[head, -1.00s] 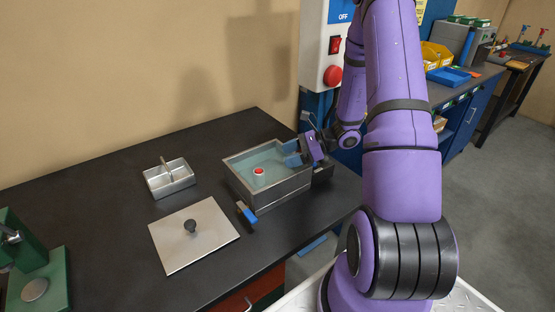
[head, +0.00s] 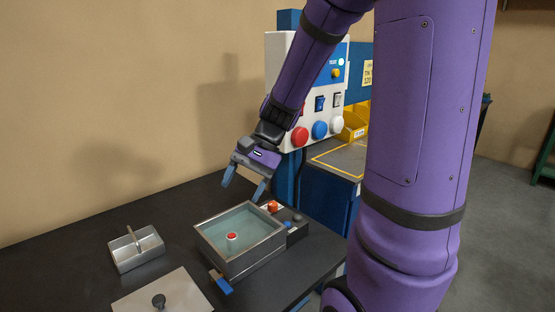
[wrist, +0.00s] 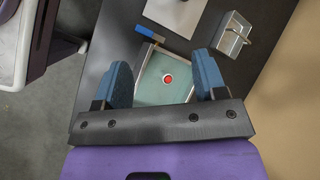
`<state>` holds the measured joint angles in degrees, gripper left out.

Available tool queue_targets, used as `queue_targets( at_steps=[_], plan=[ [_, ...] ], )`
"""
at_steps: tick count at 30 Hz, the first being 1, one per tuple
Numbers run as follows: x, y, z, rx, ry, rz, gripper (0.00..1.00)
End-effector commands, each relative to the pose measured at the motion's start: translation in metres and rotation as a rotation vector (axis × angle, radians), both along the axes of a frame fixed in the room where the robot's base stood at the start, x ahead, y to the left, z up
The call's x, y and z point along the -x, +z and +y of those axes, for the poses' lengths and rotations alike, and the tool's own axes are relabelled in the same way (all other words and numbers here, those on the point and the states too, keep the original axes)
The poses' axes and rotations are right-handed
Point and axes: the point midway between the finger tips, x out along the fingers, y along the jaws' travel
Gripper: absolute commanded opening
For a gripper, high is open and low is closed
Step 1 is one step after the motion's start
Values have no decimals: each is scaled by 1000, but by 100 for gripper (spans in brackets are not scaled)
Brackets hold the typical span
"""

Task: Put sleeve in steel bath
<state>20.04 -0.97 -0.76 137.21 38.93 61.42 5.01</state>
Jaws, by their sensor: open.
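The steel bath (head: 240,271) is an open rectangular tank of clear bluish liquid on the black bench; it also shows in the wrist view (wrist: 144,70). A small white cylinder with a red top (head: 232,241), seemingly the sleeve, stands upright inside the bath, apart from its walls. It shows from above in the wrist view (wrist: 168,79). My gripper (head: 244,189) is open and empty, its blue fingers pointing down above the back of the bath. In the wrist view, the cylinder lies between my spread fingers (wrist: 162,68), well below them.
A steel lid with a black knob (head: 160,302) lies flat at front left. A small steel basket with a handle (head: 137,250) stands left of the bath. A control panel with buttons (head: 310,95) stands behind, right.

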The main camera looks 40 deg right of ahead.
Motion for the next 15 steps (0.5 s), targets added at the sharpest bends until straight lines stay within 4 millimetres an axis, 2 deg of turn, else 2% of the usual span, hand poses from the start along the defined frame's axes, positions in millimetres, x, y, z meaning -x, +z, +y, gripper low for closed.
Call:
queue_targets(
  at_steps=[1, 6, 15],
  plan=[
    [10, 12, 7, 51, 57, -43, 65],
    [40, 40, 19, 218, 232, -170, 65],
    [93, 83, 28, 516, 507, -416, 65]
  ],
)
